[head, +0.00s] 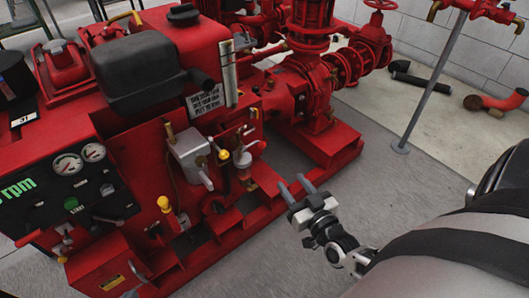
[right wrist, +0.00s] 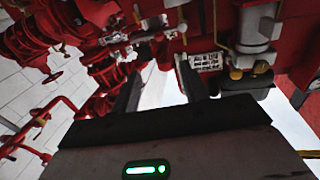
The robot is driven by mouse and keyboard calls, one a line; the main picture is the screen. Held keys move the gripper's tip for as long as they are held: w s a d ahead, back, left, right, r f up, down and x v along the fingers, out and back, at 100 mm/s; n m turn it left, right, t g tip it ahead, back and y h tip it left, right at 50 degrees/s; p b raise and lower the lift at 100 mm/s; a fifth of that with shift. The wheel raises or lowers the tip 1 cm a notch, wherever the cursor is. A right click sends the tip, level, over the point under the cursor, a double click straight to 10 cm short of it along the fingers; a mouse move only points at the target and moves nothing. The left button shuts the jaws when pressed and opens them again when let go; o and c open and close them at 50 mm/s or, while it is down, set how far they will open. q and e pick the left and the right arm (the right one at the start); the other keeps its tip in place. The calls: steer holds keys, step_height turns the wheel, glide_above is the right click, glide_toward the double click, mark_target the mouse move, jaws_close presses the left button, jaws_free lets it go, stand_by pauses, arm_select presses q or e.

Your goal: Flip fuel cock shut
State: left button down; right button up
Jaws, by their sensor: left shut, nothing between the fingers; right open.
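The red pumpset (head: 205,60) fills the left and middle of the head view. A small filter-like fitting with a pale bowl (head: 242,159) stands on its near side, with brass-coloured pipework above it. A yellow knob (head: 224,155) sits just left of it. The fuel cock seems to be among these small parts, but I cannot tell its lever or position. My right gripper (head: 297,190) is open and empty, right of the fitting and apart from it. Its two fingers also show in the right wrist view (right wrist: 160,90), with nothing between them. My left gripper is not in view.
A control panel with gauges (head: 68,164) is at the left. Red base rails (head: 240,228) run below. Open grey floor (head: 375,190) lies right of the pumpset, with a standing pipe (head: 430,85) beyond.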

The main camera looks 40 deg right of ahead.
mark_target(264, 145)
steer(key=w+b, duration=0.1)
steer(key=w, duration=0.3)
steer(key=w+d+b, duration=0.1)
steer(key=w, duration=0.4)
steer(key=w+b, duration=0.1)
steer(key=w, duration=0.4)
steer(key=shift+w+d+b, duration=0.1)
steer(key=shift+d+b, duration=0.25)
steer(key=shift+w, duration=0.6)
steer(key=shift+c, duration=1)
jaws_close()
arm_select(q)
steer(key=r+t, duration=0.1)
steer(key=d+r+t+h, duration=0.1)
steer(key=r, duration=0.1)
steer(key=shift+d, duration=0.1)
